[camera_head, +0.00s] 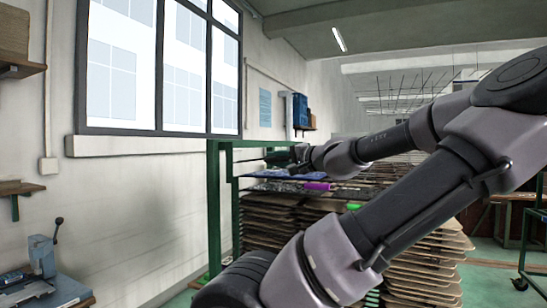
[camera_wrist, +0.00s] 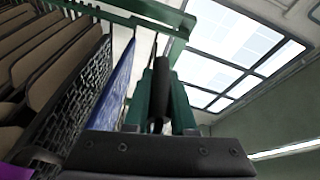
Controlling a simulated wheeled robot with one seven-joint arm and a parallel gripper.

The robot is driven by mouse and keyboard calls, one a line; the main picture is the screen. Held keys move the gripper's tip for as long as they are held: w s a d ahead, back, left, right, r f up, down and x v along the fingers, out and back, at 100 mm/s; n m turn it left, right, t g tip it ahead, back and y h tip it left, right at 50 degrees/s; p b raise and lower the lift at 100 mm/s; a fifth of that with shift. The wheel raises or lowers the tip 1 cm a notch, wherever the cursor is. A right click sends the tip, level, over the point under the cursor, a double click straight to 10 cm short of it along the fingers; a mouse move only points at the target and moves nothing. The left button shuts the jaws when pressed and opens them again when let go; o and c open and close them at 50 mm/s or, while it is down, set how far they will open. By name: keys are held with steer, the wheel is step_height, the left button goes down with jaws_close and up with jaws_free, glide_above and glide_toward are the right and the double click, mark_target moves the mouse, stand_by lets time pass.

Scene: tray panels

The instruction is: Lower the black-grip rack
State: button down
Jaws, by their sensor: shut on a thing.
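My gripper (camera_head: 277,158) reaches the front of the green stand from the right in the head view. In the wrist view, the dark green fingers of my gripper (camera_wrist: 161,105) are closed around a black grip (camera_wrist: 161,88). The rack it belongs to seems to be the upper one; a blue sheet (camera_wrist: 120,78) lies edge-on beside the fingers. That blue sheet shows near the top of the stack in the head view (camera_head: 297,175). The black grip's join to its rack is hidden by my gripper.
Below are racks with a purple grip (camera_head: 317,186) and a green grip (camera_head: 352,206), above several brown panels (camera_head: 275,238). The green frame (camera_head: 213,205) stands at the left of the stack. A blue-grey press (camera_head: 42,262) stands at the far left.

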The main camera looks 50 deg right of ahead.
stand_by(0.3)
steer(key=c, duration=0.8)
jaws_free()
steer(key=shift+o, duration=0.2)
steer(key=shift+s, duration=0.1)
steer(key=s, duration=1)
steer(key=shift+s+a+r, duration=0.1)
steer(key=shift+s+r, duration=0.1)
steer(key=shift+s, duration=0.15)
